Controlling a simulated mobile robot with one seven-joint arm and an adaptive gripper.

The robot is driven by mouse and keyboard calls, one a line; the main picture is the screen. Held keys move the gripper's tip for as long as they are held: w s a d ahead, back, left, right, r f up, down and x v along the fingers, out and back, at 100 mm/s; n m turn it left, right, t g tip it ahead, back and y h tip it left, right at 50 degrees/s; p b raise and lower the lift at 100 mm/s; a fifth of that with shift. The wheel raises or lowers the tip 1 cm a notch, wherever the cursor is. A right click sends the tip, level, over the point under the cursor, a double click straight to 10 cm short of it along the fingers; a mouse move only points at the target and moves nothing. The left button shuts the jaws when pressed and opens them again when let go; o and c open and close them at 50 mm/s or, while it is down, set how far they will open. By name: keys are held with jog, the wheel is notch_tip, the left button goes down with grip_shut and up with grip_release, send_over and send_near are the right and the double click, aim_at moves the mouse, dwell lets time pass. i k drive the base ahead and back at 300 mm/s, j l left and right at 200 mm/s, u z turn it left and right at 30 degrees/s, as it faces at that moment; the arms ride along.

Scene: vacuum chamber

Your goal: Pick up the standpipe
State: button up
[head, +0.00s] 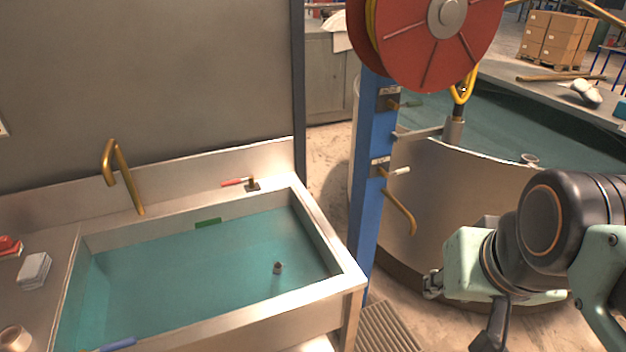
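A short grey-brown pipe end (277,268) shows in the right part of the water-filled steel sink (345,283). It looks like the top of the standpipe, upright; anything below the water surface is hard to make out. My gripper (462,308) is at the lower right, outside the sink and well to the right of the pipe end, beyond the blue post. Nothing is seen held in it. Its fingers are partly hidden and seen at an angle, so how far they are apart is unclear.
A blue post (365,180) carrying a red hose reel (430,35) stands between the sink and my arm. A brass spout (122,175) and a red-handled valve (240,183) are at the sink's back edge. A large round metal tank (450,190) is behind my arm.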

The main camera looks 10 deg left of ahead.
aim_at(276, 269)
jog(key=k+j, duration=0.1)
jog(key=j, duration=0.7)
jog(key=k+j, duration=0.15)
jog(key=j, duration=0.25)
jog(key=k+j, duration=0.1)
jog(key=j, duration=0.25)
jog(key=i+j+z, duration=0.05)
